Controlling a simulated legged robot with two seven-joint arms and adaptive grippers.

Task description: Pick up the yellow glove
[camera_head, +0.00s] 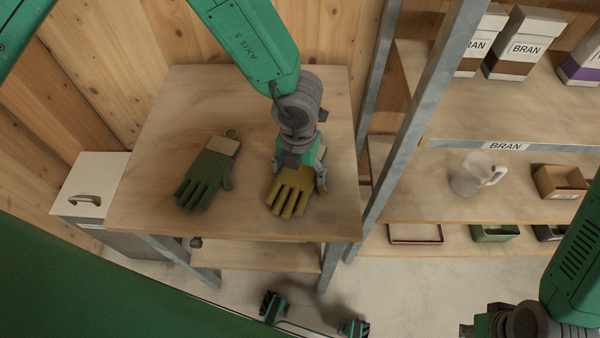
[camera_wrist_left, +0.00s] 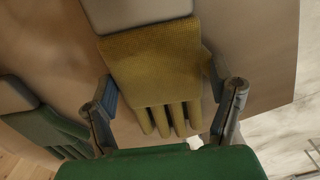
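The yellow glove (camera_head: 290,195) lies flat on the wooden table (camera_head: 170,110), its fingers towards the table's front edge. In the left wrist view the glove (camera_wrist_left: 160,75) shows its knit palm and a pale cuff at the top. My left gripper (camera_head: 299,178) is directly over the glove. Its two fingers (camera_wrist_left: 170,95) are apart, one on each side of the glove, with visible gaps. Whether they touch the tabletop cannot be told. My right gripper (camera_head: 473,328) shows only partly at the bottom right edge, and its fingers are unclear.
A green glove (camera_head: 205,178) lies to the left on the same table. A pale box with a handle (camera_head: 88,190) stands left of the table. A metal-framed shelf (camera_head: 480,190) close on the right holds bran bags, a jug (camera_head: 472,176) and trays.

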